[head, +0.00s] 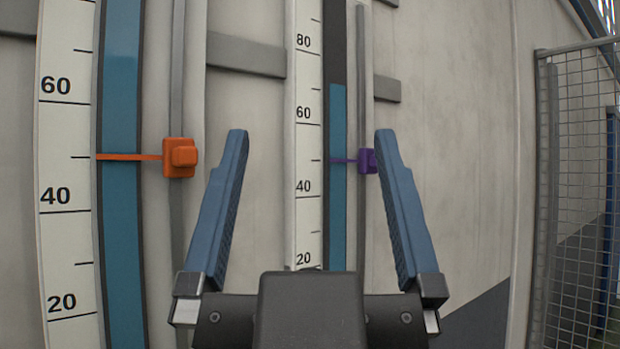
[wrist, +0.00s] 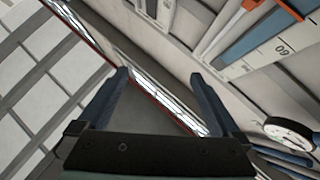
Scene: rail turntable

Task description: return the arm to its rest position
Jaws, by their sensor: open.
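My gripper (head: 309,150) is raised in front of the wall in the head view, its two blue fingers spread wide apart with nothing between them. The fingers also show in the wrist view (wrist: 163,85), open and empty. The arm behind the gripper is mostly hidden in the head view.
A mesh fence (head: 580,150) is at the right. A round dial (wrist: 289,132) shows at the wrist view's right.

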